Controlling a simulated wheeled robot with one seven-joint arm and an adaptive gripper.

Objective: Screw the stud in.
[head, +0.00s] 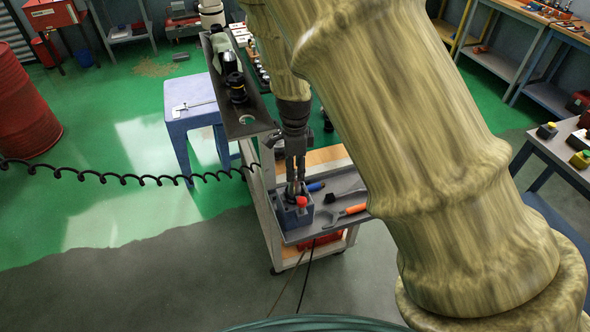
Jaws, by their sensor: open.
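My gripper (294,183) points down at the near end of the tooling cart, its fingertips just over a blue-grey block (291,218). The jaws are open. The block sits at the left corner of the cart's lower grey tray (318,228). A small red piece (302,202) shows on top of the block, to the right of the fingertips. The stud is not clearly visible; the fingers and the small scale hide whatever stands between them, and I cannot tell whether they touch it.
On the tray beside the block lie a blue-handled tool (316,187), a black brush-like item (331,197) and an orange-handled tool (355,209). An upper shelf (240,124) holds dark tool holders. A blue stool (190,118) stands left; a coiled black cable (120,179) hangs nearby.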

